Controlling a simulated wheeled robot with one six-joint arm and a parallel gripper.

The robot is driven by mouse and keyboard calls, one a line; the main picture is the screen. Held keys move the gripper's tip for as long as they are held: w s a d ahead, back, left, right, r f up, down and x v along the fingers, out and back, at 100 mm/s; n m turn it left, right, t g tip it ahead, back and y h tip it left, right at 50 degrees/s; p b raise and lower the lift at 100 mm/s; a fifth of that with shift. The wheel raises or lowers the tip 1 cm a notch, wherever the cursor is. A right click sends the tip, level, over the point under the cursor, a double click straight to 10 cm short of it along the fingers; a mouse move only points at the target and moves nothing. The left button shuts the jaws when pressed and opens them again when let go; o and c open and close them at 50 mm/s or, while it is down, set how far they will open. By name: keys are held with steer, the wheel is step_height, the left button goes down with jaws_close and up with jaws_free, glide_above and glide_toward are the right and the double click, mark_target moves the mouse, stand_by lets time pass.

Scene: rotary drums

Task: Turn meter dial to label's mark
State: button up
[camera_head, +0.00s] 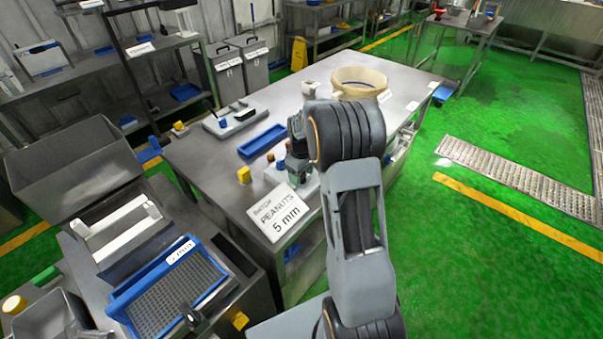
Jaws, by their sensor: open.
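A white label (280,213) reading "BATCH PEANUTS 5 mm" stands at the near edge of the steel table (204,160). My gripper (298,178) points down just behind the label, over a small pale unit (309,188) on the table. The gripper's fingers are small and dark here; it is open. I cannot make out a dial or its marks; my gripper and arm cover much of that spot. Whether the fingers touch anything is unclear.
A yellow block (244,175) and a blue tray (262,140) lie left of my gripper. A cream ring-shaped drum (358,82) stands farther back. A blue-framed sieve (165,285) is at the front left. Green floor (490,270) is open at right.

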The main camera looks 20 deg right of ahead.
steer(key=shift+c, duration=0.3)
steer(key=c, duration=0.9)
steer(key=m+b, duration=0.1)
steer(key=m, duration=0.3)
steer(key=m+b, duration=0.1)
steer(key=m, duration=0.3)
steer(key=shift+m, duration=0.3)
steer(key=m, duration=0.4)
steer(key=shift+m+b, duration=0.45)
steer(key=shift+m, duration=2.05)
